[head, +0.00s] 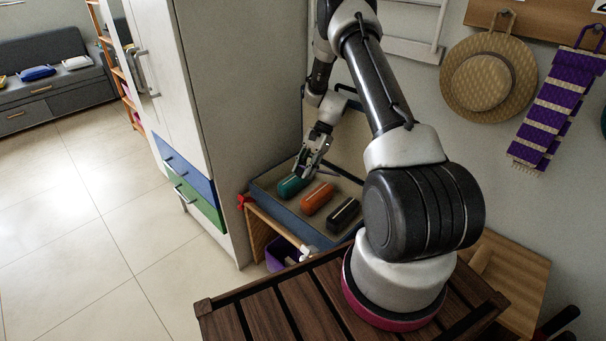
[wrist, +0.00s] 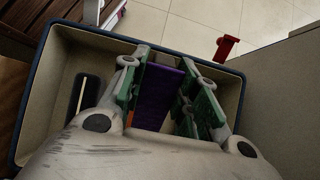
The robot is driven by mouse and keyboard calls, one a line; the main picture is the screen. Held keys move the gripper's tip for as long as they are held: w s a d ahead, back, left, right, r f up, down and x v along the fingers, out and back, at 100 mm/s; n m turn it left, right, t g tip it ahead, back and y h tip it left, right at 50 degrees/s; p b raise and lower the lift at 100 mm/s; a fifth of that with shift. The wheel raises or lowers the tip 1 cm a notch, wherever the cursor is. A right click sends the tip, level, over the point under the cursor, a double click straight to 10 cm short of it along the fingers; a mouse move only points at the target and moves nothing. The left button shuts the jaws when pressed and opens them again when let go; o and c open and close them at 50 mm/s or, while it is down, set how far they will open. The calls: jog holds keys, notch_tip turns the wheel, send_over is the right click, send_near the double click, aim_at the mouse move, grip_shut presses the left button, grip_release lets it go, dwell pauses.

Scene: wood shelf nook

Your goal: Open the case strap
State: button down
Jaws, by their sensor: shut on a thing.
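A teal rounded case (head: 289,187) lies at the left in a shallow blue-rimmed tray (head: 325,239), which also shows in the wrist view (wrist: 47,97). My gripper (head: 303,174) reaches down at the teal case's right end. In the wrist view my gripper (wrist: 165,88) has its fingers on both sides of a purple strip (wrist: 157,95), shut on it.
An orange case (head: 317,198) and a black case (head: 344,215) lie to the right in the same tray. A tall cabinet (head: 235,110) stands close on the left. A purple bin (head: 281,252) is below the tray. A slatted wooden surface (head: 290,310) lies in front.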

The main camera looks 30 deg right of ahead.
dwell(0.3)
jog(key=c, duration=1.3)
grip_release()
jog(key=shift+r, duration=0.1)
notch_tip(320, 180, up, 10)
jog(key=shift+f, duration=0.1)
